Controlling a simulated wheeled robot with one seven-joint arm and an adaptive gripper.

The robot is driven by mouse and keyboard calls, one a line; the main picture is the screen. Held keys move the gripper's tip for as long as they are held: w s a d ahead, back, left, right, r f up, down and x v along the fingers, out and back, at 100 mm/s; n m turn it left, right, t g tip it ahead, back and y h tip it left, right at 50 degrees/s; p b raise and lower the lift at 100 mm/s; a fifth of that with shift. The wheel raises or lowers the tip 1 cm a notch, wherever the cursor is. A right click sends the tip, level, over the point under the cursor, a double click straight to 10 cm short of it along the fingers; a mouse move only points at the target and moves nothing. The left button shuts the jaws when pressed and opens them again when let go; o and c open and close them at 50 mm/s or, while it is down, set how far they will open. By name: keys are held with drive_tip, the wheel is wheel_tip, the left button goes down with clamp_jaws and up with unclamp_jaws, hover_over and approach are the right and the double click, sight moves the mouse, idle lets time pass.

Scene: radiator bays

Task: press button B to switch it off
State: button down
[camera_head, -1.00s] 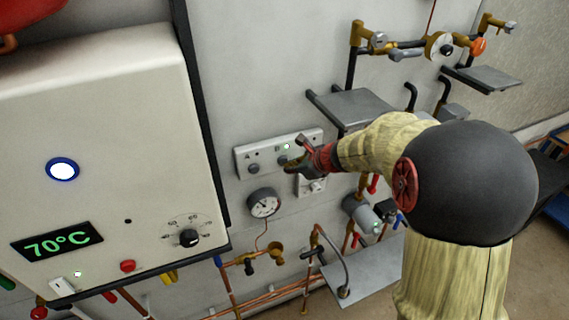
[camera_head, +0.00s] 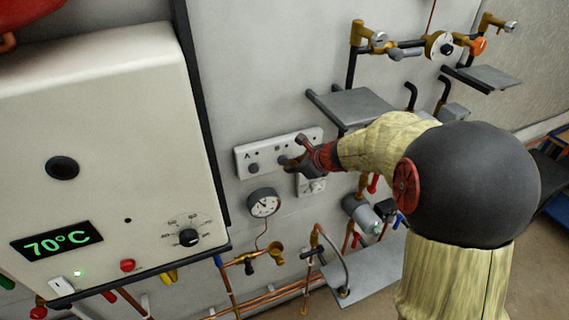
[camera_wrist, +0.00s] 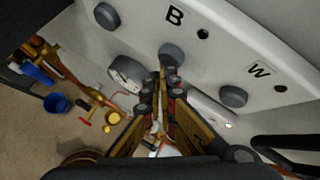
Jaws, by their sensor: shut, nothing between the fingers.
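The white button panel (camera_head: 268,155) on the wall carries grey round buttons. The wrist view shows the letters B and W on it. Button B (camera_wrist: 172,54) is the grey knob in front of my fingertips, and the small lamp (camera_wrist: 203,34) beside the letter B is dark. My gripper (camera_wrist: 163,78) is shut and empty, its tips at or very near button B. I cannot tell whether they touch it.
A white boiler (camera_head: 110,130) showing 70°C stands at left; its round lamp (camera_head: 62,168) is dark. A pressure gauge (camera_head: 264,203) hangs below the panel. A grey shelf (camera_head: 352,105) juts out above my gripper. Button A (camera_head: 254,171) is left of it.

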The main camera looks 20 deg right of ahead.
drive_tip(key=s, duration=0.6)
drive_tip(key=shift+b, duration=0.45)
idle(0.4)
drive_tip(key=s+a+f+n+g+h+b, duration=0.1)
drive_tip(key=s+a+f+n+b, duration=0.2)
drive_tip(key=s+f+n+b, duration=0.3)
drive_tip(key=s+a+f+n+g+h+b, duration=0.1)
drive_tip(key=s+a+f+n+b, duration=0.3)
drive_tip(key=s+n+b, duration=0.7)
drive_tip(key=s+a+f+n+g+h+b, duration=0.1)
drive_tip(key=s+a+f+n+b, duration=0.2)
drive_tip(key=s+f+n+b, duration=0.6)
drive_tip(key=n+b, duration=0.2)
drive_tip(key=shift+s+a+n+b, duration=0.3)
drive_tip(key=shift+a+b, duration=0.1)
